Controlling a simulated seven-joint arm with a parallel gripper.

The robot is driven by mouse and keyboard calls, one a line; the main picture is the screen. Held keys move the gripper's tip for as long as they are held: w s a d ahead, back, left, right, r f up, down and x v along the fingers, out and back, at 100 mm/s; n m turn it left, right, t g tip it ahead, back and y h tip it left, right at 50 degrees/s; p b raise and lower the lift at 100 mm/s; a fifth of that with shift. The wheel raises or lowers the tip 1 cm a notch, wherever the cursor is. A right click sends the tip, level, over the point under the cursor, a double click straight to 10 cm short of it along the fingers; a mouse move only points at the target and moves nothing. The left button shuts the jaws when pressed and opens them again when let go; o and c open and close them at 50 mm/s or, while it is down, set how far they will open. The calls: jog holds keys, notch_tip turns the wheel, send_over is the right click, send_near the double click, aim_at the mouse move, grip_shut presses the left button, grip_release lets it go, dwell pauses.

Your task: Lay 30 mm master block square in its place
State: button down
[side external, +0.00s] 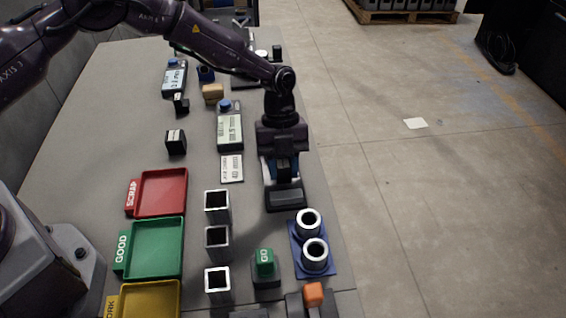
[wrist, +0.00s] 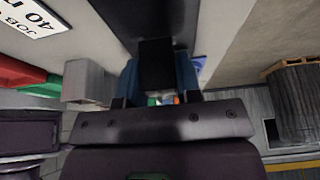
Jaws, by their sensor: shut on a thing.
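My gripper (side external: 284,174) is at the right part of the bench, pointing down. Its blue-sided fingers also show in the wrist view (wrist: 158,75), closed on a dark block, which I take to be the 30 mm master block (wrist: 157,62). The fingers hide much of the block, and no marking on it can be read. A dark grey, flat-topped piece (side external: 286,198) shows just in front of the fingers in the side view. Whether the held block touches it cannot be told. Another dark block with a white label (side external: 175,142) stands to the left.
A white job card (side external: 231,168) and a gauge with a display (side external: 229,127) lie left of my gripper. Square tubes (side external: 217,205), a blue holder with two round tubes (side external: 331,268) and a green GO block (side external: 265,262) stand in front. Red (side external: 184,190) and green (side external: 182,240) trays are left.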

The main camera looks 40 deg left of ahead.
jog(key=shift+f, duration=0.75)
dwell(0.4)
jog(key=c, duration=0.7)
grip_release()
jog(key=shift+c, duration=0.2)
jog(key=v, duration=1.3)
